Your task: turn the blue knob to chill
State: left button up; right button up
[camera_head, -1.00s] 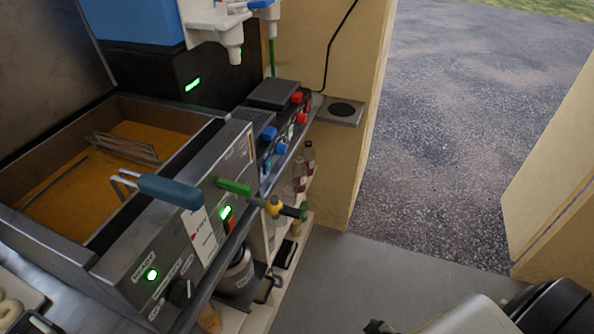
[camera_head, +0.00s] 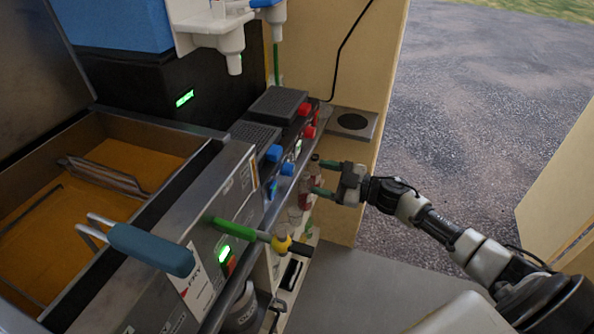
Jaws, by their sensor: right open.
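Two blue knobs sit on the sloping front of a dark control panel beside the fryer: a rear blue knob (camera_head: 274,153) and a front blue knob (camera_head: 287,169). Their markings are too small to read. My right gripper (camera_head: 317,175) is open and empty, with its two green-tipped fingers pointing left towards the panel. The fingertips are a little right of the blue knobs and appear apart from them. My left gripper is out of view.
Red knobs (camera_head: 304,109) sit farther along the same panel. A fryer (camera_head: 235,185) with oil and a blue-handled basket (camera_head: 150,249) stands at the left. A green lever (camera_head: 233,228) juts from its front. A metal rail runs along the front. Open floor lies right.

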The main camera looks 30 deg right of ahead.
aim_at(293, 170)
jog(key=x, duration=0.7)
jog(key=c, duration=0.9)
